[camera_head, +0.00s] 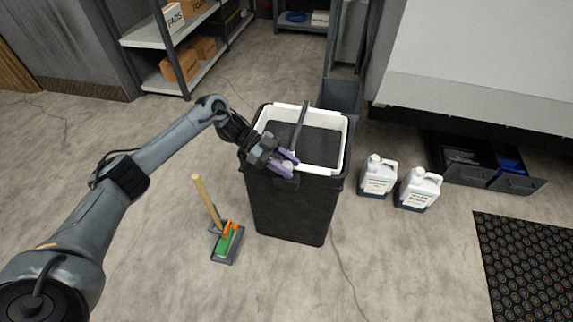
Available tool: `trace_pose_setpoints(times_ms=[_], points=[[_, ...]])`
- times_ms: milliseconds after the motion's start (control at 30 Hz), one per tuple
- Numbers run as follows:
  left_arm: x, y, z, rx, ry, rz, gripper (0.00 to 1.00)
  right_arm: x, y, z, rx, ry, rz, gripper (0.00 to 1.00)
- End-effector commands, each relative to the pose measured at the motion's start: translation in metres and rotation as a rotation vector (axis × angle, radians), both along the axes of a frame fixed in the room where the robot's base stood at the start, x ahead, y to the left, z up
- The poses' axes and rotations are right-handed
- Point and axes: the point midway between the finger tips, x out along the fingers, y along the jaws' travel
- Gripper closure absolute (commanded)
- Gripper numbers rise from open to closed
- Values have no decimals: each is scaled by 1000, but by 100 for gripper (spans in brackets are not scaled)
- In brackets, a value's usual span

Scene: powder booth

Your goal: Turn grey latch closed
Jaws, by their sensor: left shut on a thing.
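A tall black bin (290,212) with a white rim (341,145) stands on the floor in the middle of the head view. My left gripper (287,163) reaches in from the left over the bin's near edge. Its purple fingers are shut on a small light grey piece at the front rim, which appears to be the grey latch (287,169). The fingers hide most of it, so I cannot tell its exact angle. A dark grey bar (300,125) slants up from near the fingers across the bin's opening. My right gripper is out of view.
Two white jugs (378,176) (417,189) stand right of the bin. A green and orange tool with a wooden handle (206,201) stands to the left. Shelves (150,40) are at the back, open drawers (512,180) at the right. The near floor is clear.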

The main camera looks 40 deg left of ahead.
Motion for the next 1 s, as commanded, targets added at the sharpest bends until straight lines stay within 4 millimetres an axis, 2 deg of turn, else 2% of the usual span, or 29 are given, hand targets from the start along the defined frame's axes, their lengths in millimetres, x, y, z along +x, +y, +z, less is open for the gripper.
trace_pose_setpoints(times_ms=[67,467,567,800,1000], points=[[0,-1,0,-1,0,-1,54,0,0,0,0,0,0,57],[-1,4,3,1,0,1,54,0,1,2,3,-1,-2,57],[-3,13,7,0,0,2,54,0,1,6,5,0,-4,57],[-13,51,25,1,0,5,54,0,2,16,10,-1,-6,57],[-19,75,34,3,-2,3,54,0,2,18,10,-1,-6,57]])
